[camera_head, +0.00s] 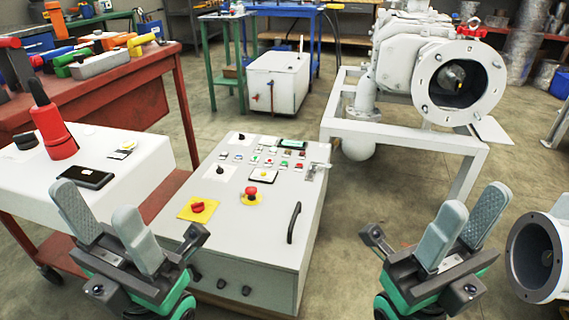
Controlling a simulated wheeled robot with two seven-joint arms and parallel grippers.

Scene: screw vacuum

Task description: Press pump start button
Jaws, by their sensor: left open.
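A grey control box (240,258) stands in the middle, its sloped top carrying several small coloured buttons (268,160). Their labels are too small to read, so I cannot tell which one is the pump start button. A red mushroom button (251,191) and a red rotary switch (198,207) sit on yellow plates nearer the front. My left gripper (100,199) is open and empty, left of the box's front edge and apart from the buttons. My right gripper (475,200) is open and empty, to the right of the box.
A black handle (293,222) and a metal latch (316,171) stick up on the box's right side. A grey pump (405,60) on a frame stands behind right. Bare floor lies between.

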